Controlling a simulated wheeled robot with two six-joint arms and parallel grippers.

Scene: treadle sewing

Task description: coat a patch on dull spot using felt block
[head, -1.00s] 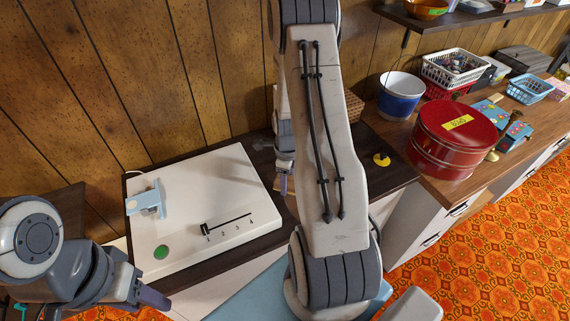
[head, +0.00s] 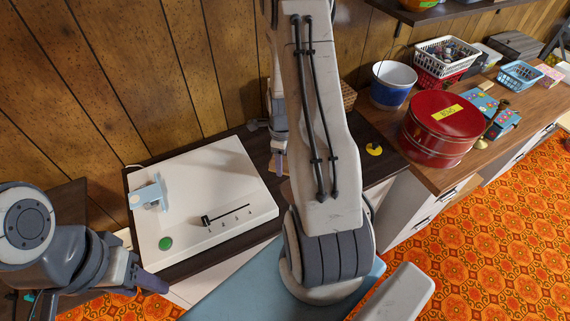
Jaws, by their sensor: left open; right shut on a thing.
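My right gripper (head: 278,163) points down over the dark table (head: 218,262), just right of the white machine. Its arm covers much of it. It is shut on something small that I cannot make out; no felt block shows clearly. My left gripper (head: 150,283) is open at the lower left, in front of the white machine's near left corner, and I see nothing in it. I cannot pick out a dull spot or a coated patch; that part of the table is partly behind my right arm.
The white machine (head: 225,176) has a light-blue bracket (head: 149,194), a green button (head: 166,243) and a slider. A yellow round thing (head: 374,150) lies on the dark table. A red tin (head: 440,128), blue-and-white pot (head: 391,88) and baskets stand on the right-hand counter.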

